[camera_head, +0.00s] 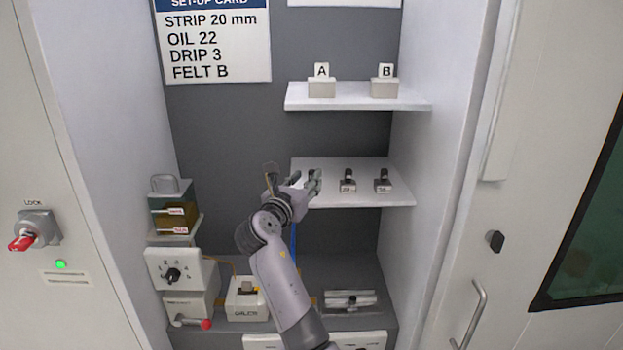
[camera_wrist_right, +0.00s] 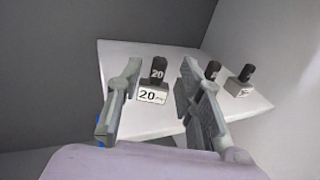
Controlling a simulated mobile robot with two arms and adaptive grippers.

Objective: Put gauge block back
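A black gauge block marked 20 (camera_wrist_right: 158,70) stands upright at a white holder labelled 20 (camera_wrist_right: 152,96) on the lower white shelf (camera_head: 386,197). My right gripper (camera_wrist_right: 161,68) is open, its two fingers apart on either side of this block in the right wrist view. The block appears beyond the fingers, and I see no contact. In the head view my right gripper (camera_head: 314,182) is at the shelf's left end and partly hides that block and holder. My left gripper is not in view.
Two more black blocks in holders, a middle one (camera_head: 348,176) and a right one (camera_head: 382,175), stand on the same shelf. An upper shelf (camera_head: 355,99) holds felts A and B. A dial box (camera_head: 180,271) and a white GALER-like labelled box (camera_head: 247,307) stand below left.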

